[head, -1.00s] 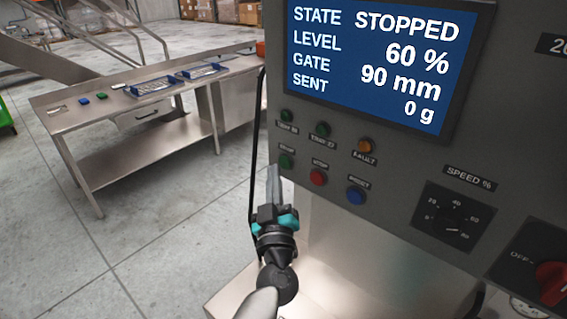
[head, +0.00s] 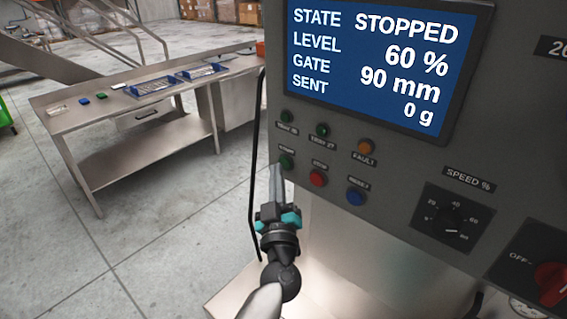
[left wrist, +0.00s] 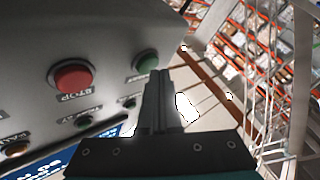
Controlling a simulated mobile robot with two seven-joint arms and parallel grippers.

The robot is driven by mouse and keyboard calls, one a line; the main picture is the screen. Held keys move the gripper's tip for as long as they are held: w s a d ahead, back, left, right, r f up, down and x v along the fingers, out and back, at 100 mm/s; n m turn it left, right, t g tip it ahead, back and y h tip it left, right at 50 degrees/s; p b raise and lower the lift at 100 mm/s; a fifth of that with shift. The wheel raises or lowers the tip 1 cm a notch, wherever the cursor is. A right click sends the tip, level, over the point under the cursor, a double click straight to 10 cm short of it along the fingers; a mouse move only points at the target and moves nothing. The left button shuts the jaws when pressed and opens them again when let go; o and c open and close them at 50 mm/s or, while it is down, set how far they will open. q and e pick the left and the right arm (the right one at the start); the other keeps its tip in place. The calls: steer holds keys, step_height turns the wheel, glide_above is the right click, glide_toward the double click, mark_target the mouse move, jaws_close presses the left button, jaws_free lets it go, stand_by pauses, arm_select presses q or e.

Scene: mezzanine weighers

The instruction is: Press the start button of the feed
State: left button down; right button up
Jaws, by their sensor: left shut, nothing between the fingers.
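The green start button (head: 286,162) sits on the grey control panel (head: 400,150), left of the red stop button (head: 318,179). It also shows in the left wrist view (left wrist: 146,61), just beyond my fingertips. My left gripper (head: 276,168) is shut and empty, its fingertips right at or just below the start button in the head view. In the left wrist view my left gripper (left wrist: 158,74) points close to the button; I cannot tell whether it touches. The screen (head: 375,65) reads STOPPED, level 60 %, gate 90 mm, sent 0 g. My right gripper is not in view.
A blue reset button (head: 356,197), an orange fault lamp (head: 366,146) and a speed knob (head: 452,226) are on the same panel. A black cable (head: 254,170) hangs along its left edge. A steel table (head: 150,120) with blue trays stands behind to the left.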

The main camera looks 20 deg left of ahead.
arm_select(q)
steer(key=shift+w+d, duration=0.1)
steer(key=shift+w, duration=0.3)
stand_by(0.7)
steer(key=shift+s, duration=0.15)
steer(key=shift+s+a+p, duration=0.25)
steer(key=shift+s+p, duration=0.25)
steer(key=shift+s, duration=0.15)
steer(key=s, duration=0.1)
steer(key=s+a+p, duration=0.1)
steer(key=s, duration=0.1)
steer(key=s+p, duration=0.1)
steer(key=shift+s+a, duration=0.35)
stand_by(0.8)
